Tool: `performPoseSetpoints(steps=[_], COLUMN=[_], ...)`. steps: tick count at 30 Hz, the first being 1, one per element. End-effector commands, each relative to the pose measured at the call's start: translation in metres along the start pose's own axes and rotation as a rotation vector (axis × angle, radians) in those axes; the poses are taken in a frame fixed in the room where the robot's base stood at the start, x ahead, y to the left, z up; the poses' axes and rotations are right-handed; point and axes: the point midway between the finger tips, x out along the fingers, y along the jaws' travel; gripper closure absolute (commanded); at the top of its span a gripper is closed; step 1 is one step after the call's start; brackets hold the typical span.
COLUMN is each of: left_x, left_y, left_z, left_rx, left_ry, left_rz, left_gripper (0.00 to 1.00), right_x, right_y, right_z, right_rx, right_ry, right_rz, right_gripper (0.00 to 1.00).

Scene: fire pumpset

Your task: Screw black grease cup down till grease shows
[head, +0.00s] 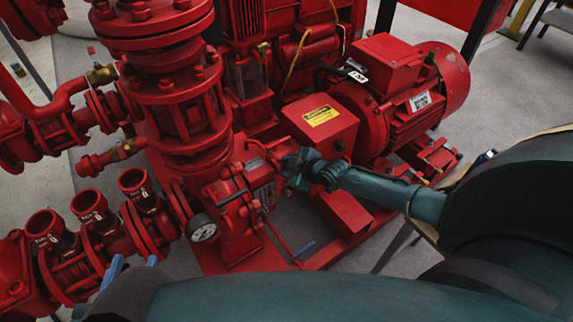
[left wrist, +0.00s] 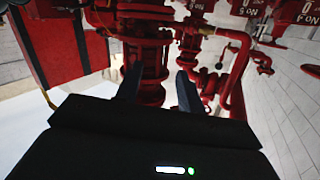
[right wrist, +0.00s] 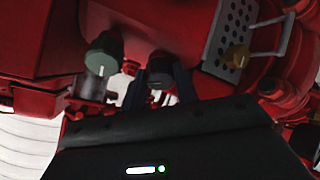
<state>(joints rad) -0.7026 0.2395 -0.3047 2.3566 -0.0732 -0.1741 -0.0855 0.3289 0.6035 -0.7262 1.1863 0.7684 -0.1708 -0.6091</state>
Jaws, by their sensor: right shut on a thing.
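In the right wrist view the black grease cup (right wrist: 160,72) sits between the two blue fingers of my right gripper (right wrist: 160,92), which is shut on it. A dark green cup (right wrist: 103,54) with a clear body stands to its left, apart from the fingers. In the head view my right arm reaches the red pump (head: 245,190) between its casing and the motor; the grease cup is hidden there. I see no grease. My left gripper (left wrist: 158,90) is open and empty in the left wrist view, facing red pipes; its blue fingertips show at lower left in the head view (head: 132,266).
A red motor (head: 405,95) stands behind my right arm. A pressure gauge (head: 201,228) and red flanged pipes (head: 95,215) crowd the left side. In the right wrist view, a perforated grey plate (right wrist: 231,42) and a brass fitting (right wrist: 237,57) lie right of the cup.

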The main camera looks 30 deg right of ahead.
Motion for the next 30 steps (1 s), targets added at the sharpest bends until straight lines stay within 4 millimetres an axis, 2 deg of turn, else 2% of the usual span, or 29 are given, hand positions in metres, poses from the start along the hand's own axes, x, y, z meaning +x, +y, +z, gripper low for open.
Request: performPoseSetpoints(steps=[8, 9, 17, 25, 30], left_x=[0.000, 0.000, 0.000, 0.000, -0.004], left_y=[0.000, 0.000, 0.000, 0.000, -0.003], left_z=[0.000, 0.000, 0.000, -0.002, -0.004], left_rx=[0.000, 0.000, 0.000, 0.000, -0.025], left_ry=[-0.001, -0.001, -0.001, -0.002, -0.085], left_rz=[0.000, 0.000, -0.001, 0.000, 0.001], left_gripper=[0.61, 0.61, 0.61, 0.61, 0.61], right_x=[0.000, 0.000, 0.000, -0.002, -0.024], right_y=[0.000, 0.000, 0.000, 0.000, 0.002], right_z=[-0.001, -0.001, -0.001, -0.001, -0.002], right_rx=[0.001, 0.000, 0.000, -0.001, 0.000], right_ry=[0.002, 0.002, 0.001, 0.000, -0.002], right_rz=[0.000, 0.000, 0.000, 0.000, -0.001], right_gripper=[0.93, 0.69, 0.48, 0.48, 0.48])
